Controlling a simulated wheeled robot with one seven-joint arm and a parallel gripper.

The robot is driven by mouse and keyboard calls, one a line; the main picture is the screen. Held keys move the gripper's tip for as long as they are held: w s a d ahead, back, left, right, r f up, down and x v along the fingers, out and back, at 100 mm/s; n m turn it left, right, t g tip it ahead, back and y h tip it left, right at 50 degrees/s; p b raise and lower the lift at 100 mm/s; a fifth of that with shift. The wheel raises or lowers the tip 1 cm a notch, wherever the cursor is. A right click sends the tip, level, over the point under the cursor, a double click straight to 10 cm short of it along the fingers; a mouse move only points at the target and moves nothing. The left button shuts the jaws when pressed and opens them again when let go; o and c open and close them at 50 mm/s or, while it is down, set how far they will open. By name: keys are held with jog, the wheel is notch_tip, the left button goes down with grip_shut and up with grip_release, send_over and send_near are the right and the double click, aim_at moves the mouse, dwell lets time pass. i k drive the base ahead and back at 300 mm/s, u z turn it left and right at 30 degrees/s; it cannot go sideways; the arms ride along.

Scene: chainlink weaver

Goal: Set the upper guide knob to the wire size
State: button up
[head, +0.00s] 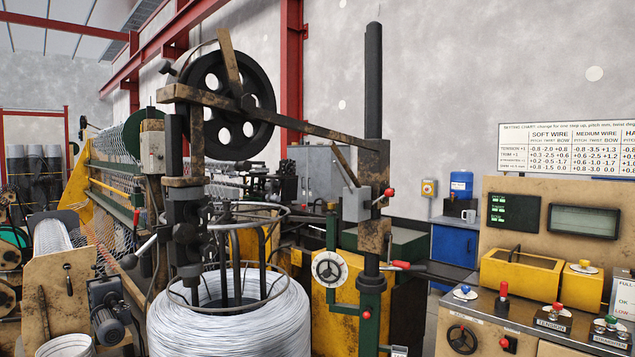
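A wire payoff stand with a large black spoked wheel (232,105) stands over a coil of bright wire (230,325). To its right is a dark upright post (373,85) with a rusty block partway up. A lever with a red tip (389,192) sits on this block, and another red-tipped lever (401,265) is lower down. A light handwheel (330,269) faces me left of the post. I cannot tell which of these is the upper guide knob, and no wire-size marking on it is readable. My gripper is not in view.
At the right, a control console (490,325) carries several knobs and levers, labelled TENSION among others. A settings chart (570,150) on the wall lists soft and medium wire columns. A mesh-weaving machine (110,190) and a small motor (110,315) fill the left.

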aim_at(205, 212)
jog(key=k, duration=0.6)
jog(key=u, duration=0.65)
jog(key=i, duration=1.15)
jog(key=u, duration=0.25)
